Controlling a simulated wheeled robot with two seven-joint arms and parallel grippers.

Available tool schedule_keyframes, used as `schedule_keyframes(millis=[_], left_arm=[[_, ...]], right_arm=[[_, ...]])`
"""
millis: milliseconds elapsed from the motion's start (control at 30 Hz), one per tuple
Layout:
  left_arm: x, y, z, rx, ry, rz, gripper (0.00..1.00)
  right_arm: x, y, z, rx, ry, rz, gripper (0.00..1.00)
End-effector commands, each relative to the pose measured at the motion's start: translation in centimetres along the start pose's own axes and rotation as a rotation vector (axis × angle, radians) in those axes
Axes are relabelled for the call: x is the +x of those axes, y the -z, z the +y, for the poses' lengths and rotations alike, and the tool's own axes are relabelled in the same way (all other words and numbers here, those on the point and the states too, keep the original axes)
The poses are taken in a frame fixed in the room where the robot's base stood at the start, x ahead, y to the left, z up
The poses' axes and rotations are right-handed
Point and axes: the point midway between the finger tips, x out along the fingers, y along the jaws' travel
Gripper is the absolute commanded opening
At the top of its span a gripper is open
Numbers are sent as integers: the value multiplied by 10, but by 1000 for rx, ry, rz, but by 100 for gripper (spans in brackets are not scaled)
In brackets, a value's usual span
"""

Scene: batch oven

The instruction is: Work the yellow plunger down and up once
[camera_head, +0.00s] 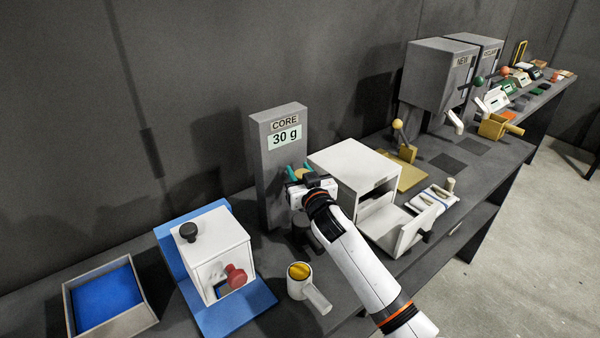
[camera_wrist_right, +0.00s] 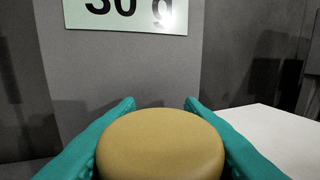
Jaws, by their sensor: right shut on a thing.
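The yellow plunger's round knob (camera_head: 302,173) is at the front of the grey column marked CORE 30 g (camera_head: 264,165). My right gripper (camera_head: 298,171) reaches in from the lower right and is shut on this knob. In the right wrist view the tan-yellow knob (camera_wrist_right: 160,145) sits between my two teal fingers, with the 30 g sign behind it. The plunger's shaft is hidden by the gripper and wrist. My left gripper is not in view.
A white cup with yellow contents (camera_head: 313,294) stands below my right wrist. A white box with a red knob (camera_head: 213,255) and a blue tray (camera_head: 142,291) are at left. A white box with an open flap (camera_head: 356,168) stands close right of the gripper.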

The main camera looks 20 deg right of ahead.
Motion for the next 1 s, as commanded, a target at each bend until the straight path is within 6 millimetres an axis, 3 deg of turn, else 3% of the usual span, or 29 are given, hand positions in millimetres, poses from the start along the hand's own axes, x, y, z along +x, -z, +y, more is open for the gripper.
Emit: schedule_keyframes(millis=[200, 467, 500, 600, 1000], left_arm=[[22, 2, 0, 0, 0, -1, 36], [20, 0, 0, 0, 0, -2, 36], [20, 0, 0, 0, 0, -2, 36], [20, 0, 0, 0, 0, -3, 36], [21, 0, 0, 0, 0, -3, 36]], right_arm=[[0, 29, 0, 1, 0, 0, 0], [0, 26, 0, -1, 0, 0, 0], [0, 26, 0, -1, 0, 0, 37], [0, 26, 0, -1, 0, 0, 54], [-5, 27, 0, 0, 0, 0, 56]])
